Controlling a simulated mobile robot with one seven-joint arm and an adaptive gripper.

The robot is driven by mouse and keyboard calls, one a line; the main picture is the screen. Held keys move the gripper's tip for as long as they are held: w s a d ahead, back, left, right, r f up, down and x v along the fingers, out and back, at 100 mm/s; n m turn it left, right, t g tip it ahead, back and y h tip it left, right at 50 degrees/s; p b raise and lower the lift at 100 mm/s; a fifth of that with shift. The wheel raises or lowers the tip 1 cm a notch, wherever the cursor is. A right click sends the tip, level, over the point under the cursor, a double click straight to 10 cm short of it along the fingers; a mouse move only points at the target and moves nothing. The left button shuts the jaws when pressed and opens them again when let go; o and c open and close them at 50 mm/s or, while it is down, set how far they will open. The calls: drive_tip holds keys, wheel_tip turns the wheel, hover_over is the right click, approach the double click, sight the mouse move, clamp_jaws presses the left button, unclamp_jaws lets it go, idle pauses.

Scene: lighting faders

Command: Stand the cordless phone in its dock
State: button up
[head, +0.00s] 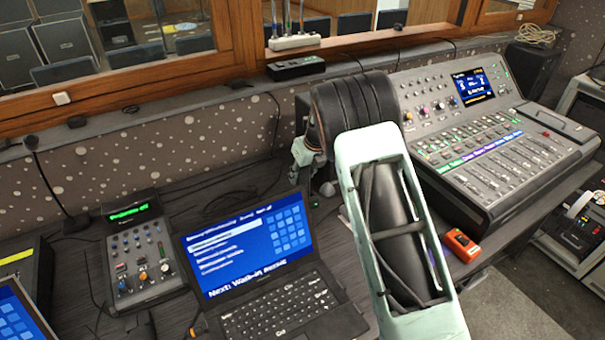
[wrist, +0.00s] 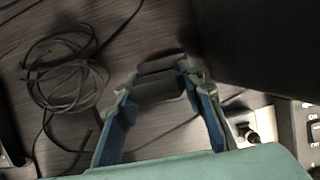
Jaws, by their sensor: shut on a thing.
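My gripper (wrist: 162,82) shows in the wrist view with its two blue-lined fingers closed in on a dark, rounded object, which I take to be the cordless phone (wrist: 160,88). Only a short dark part of it shows between the fingertips, and its tilt cannot be told. In the head view my gripper (head: 312,172) is partly hidden by my arm, over the desk between the laptop and the mixing console. The phone is not clear there. I cannot make out the dock for certain in either view.
A laptop (head: 262,255) and a small control box (head: 140,255) stand on the left of the desk. A large mixing console (head: 480,140) fills the right, with an orange device (head: 460,245) at its front. Coiled black cable (wrist: 62,75) lies on the desk.

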drive_tip(key=shift+f, duration=0.5)
idle(0.3)
drive_tip(key=o, duration=1.4)
drive_tip(key=shift+v, duration=6)
